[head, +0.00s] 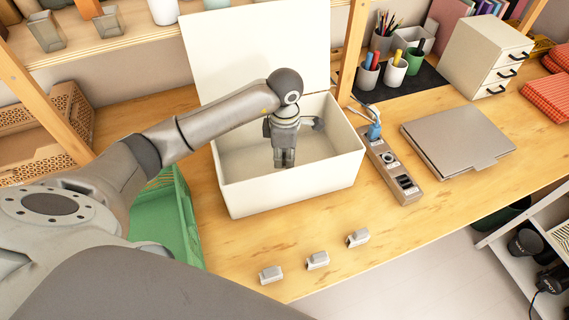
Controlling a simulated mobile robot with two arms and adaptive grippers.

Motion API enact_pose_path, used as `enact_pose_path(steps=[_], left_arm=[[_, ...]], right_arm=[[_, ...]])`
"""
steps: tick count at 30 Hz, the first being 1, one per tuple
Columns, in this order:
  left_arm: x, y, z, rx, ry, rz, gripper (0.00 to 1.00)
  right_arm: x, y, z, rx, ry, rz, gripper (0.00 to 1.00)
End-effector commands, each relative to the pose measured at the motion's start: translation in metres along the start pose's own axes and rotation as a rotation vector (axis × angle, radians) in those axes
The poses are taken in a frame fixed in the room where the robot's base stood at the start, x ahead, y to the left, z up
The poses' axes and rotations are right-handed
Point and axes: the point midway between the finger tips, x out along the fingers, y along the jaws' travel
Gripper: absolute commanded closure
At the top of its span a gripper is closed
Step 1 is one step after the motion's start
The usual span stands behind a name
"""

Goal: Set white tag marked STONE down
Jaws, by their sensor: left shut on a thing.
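My left gripper (285,158) points straight down inside the open white box (292,199), over its floor. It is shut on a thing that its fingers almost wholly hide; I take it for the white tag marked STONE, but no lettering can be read. I cannot tell whether the thing touches the box floor. My right gripper is not in view.
The box lid (240,50) stands raised behind. Three small pale blocks (317,260) lie along the table's front edge. A power strip (393,168) and a closed laptop (457,140) lie right of the box. A green crate (165,215) is at left.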

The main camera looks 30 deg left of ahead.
Motion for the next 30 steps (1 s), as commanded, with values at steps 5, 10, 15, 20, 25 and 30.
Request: enact_pose_path(steps=[5, 10, 15, 20, 25, 30], left_arm=[[0.014, -0.001, 0.000, 0.001, 0.000, -0.002, 1.00], [0.037, -0.001, 0.000, 0.001, 0.001, -0.002, 1.00], [0.041, 0.000, 0.000, 0.003, -0.001, 0.002, 1.00], [0.044, 0.000, 0.000, 0.003, 0.000, 0.002, 1.00], [0.044, 0.000, 0.000, 0.003, 0.000, 0.002, 0.71], [0.044, 0.000, 0.000, 0.003, 0.000, 0.001, 0.63]], right_arm=[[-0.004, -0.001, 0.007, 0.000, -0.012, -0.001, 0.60], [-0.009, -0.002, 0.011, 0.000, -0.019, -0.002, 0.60], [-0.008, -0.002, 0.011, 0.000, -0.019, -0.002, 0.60], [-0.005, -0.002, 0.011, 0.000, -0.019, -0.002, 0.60], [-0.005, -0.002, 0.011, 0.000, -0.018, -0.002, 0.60], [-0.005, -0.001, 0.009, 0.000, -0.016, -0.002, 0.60]])
